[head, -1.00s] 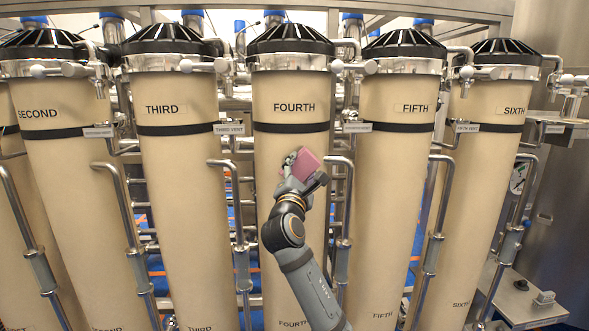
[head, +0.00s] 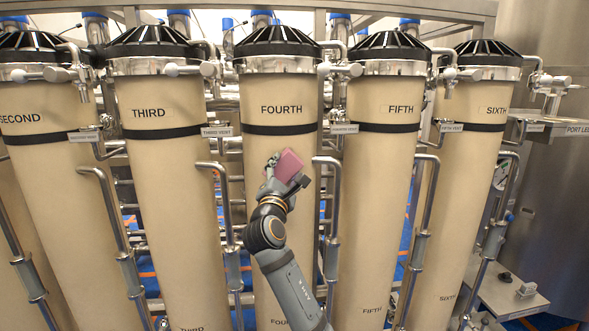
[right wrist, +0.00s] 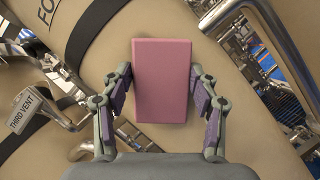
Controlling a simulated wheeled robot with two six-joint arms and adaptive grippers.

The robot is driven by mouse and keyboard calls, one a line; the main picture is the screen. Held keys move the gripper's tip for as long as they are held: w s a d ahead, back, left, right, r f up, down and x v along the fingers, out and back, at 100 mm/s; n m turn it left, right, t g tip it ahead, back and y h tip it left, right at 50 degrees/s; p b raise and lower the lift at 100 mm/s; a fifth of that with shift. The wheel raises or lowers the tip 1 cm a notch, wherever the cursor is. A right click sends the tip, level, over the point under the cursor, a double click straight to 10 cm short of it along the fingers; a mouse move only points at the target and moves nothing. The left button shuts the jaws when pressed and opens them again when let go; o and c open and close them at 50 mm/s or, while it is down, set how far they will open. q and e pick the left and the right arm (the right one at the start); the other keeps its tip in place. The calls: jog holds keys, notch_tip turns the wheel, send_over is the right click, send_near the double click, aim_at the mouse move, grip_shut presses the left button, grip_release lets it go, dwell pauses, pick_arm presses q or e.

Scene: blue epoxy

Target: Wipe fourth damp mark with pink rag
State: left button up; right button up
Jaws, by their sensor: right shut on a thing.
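The pink rag (head: 288,165), a flat block-like piece, is in front of the beige column labelled FOURTH (head: 283,90), below its black band. My right gripper (head: 283,174) is shut on the rag. In the right wrist view the rag (right wrist: 161,95) stands out between the two fingers, with the beige column surface behind it. I cannot tell whether the rag touches the column. No damp mark is visible on the column; the rag and arm hide part of its surface. My left gripper is not in view.
The THIRD column (head: 165,95) and FIFTH column (head: 385,90) stand on either side. Bent steel pipes (head: 331,200) rise close to the right of my right arm, and another pipe (head: 226,195) is on the left. The THIRD VENT tag (right wrist: 28,108) shows in the right wrist view.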

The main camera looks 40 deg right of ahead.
aim_at(272, 154)
jog(key=shift+w+a+f, duration=0.1)
jog(key=shift+w+a, duration=0.25)
jog(key=shift+a, duration=0.25)
jog(key=a+r+p, duration=0.1)
jog(key=w+a+r+p, duration=0.1)
jog(key=r+p, duration=0.1)
jog(key=shift+w+a, duration=0.1)
jog(key=shift+w, duration=0.05)
